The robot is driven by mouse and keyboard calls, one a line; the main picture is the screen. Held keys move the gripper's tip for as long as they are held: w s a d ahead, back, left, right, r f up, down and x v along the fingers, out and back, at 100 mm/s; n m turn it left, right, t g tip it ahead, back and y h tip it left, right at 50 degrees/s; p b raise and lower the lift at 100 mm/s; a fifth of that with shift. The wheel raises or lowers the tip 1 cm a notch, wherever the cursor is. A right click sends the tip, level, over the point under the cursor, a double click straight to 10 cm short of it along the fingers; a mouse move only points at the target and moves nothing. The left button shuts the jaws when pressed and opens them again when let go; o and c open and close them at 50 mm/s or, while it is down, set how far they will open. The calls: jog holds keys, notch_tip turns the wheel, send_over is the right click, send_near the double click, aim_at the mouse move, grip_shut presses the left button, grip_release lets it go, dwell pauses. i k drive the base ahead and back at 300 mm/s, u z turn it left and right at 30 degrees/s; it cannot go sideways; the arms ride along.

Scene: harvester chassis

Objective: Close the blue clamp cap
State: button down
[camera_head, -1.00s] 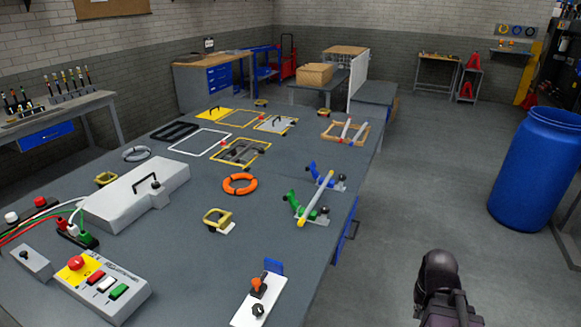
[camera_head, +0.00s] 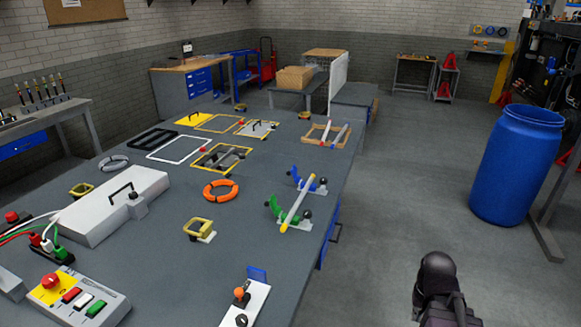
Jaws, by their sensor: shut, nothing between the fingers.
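The blue clamp (camera_head: 318,187) stands near the right edge of the large dark grey table. Its blue cap (camera_head: 306,170) looks swung up and open, leaning to the left. The green clamp (camera_head: 273,208) stands just in front of it, with its green cap also raised. A pale rod with a yellow end (camera_head: 297,206) lies slanting across the two clamps; its exact seat at the blue clamp is too small to tell. A black part of my arm shows at the bottom right, off the table.
A white plate with an orange-tipped lever (camera_head: 240,295) is at the near table edge. A blue barrel (camera_head: 515,165) stands right, with clear floor between.

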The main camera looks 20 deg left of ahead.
aim_at(297, 179)
jog(key=i, duration=0.9)
